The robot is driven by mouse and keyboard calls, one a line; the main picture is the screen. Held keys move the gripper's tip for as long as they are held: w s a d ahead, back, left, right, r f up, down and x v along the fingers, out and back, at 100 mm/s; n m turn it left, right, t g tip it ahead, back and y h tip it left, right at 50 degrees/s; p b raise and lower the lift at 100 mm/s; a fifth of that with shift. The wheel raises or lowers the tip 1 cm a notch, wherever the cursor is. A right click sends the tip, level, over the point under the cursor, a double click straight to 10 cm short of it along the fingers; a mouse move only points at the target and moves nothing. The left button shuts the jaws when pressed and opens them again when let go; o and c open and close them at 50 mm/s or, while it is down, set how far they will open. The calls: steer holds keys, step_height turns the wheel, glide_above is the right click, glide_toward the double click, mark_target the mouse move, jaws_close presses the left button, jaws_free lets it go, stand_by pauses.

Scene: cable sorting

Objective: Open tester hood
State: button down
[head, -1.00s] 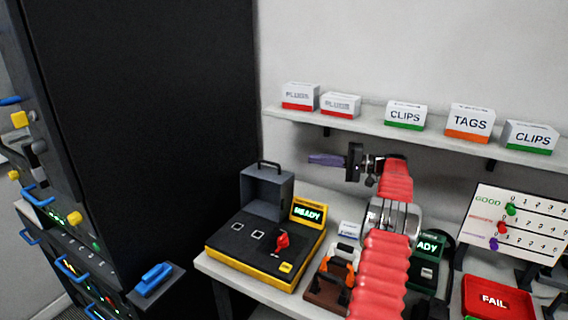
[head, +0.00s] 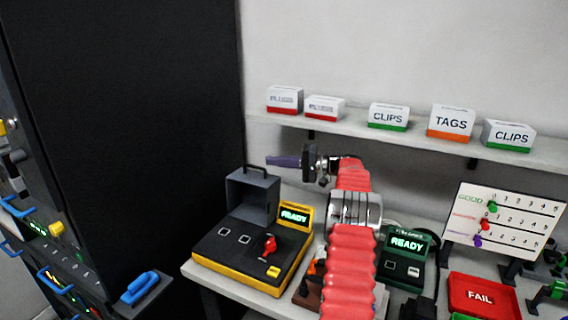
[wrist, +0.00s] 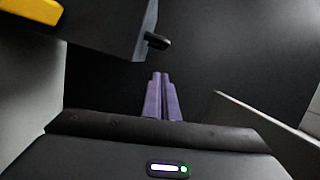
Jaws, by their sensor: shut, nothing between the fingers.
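The yellow and black tester (head: 230,262) stands on the bench at centre left in the head view, its green READY display lit. Its grey hood (head: 253,200) stands raised at the back, with a dark handle on top, leaving the sockets and red switch on the deck uncovered. My gripper (head: 268,160) is shut and empty, its purple fingers pointing left, just above and right of the hood handle. In the wrist view the shut fingers (wrist: 160,76) lie below and right of the dark handle (wrist: 156,41); I see no contact.
A green READY tester (head: 405,243) stands right of my red arm. A shelf (head: 400,137) with labelled boxes runs behind it. A score board (head: 505,222) and a red FAIL tray (head: 480,296) are at the right. A tall dark cabinet (head: 120,120) stands at the left.

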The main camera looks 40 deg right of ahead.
mark_target(271, 175)
steer(key=shift+s+a+f, duration=0.1)
steer(key=shift+s+a, duration=0.2)
steer(key=shift+a, duration=0.5)
steer(key=shift+s+a+f, duration=0.1)
steer(key=shift+s+a, duration=0.2)
steer(key=shift+a, duration=0.5)
steer(key=shift+s+d+r, duration=0.1)
steer(key=shift+s+r, duration=0.05)
